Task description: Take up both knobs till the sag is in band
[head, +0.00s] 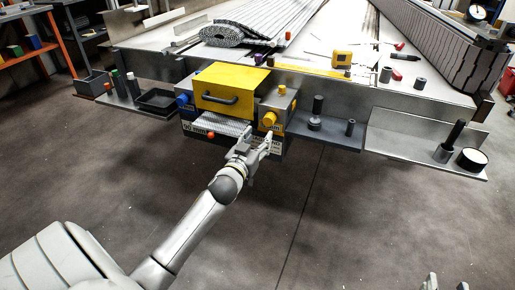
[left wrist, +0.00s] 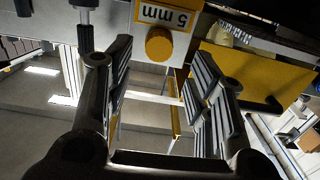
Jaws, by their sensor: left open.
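A yellow-orange knob (head: 268,119) sits on the right side of the unit at the frame's front, and a blue knob (head: 183,100) on its left. In the left wrist view the yellow knob (left wrist: 159,44) is beside an upside-down "5 mm" label (left wrist: 163,17). My left gripper (head: 258,142) is open and empty, just below and in front of the yellow knob, apart from it. A yellow cover (head: 222,84) with a dark handle stands between the knobs. Grey ribbed belt (head: 226,127) and a small orange ball (head: 211,135) show under it. The sag reading is not legible.
A side shelf at right holds dark posts (head: 316,112). Further right is a plate with a round white-topped can (head: 472,159). A black tray (head: 157,101) lies at left. A tape measure (head: 342,59) lies on top. Pale parts, perhaps my right gripper (head: 443,283), show at the bottom edge.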

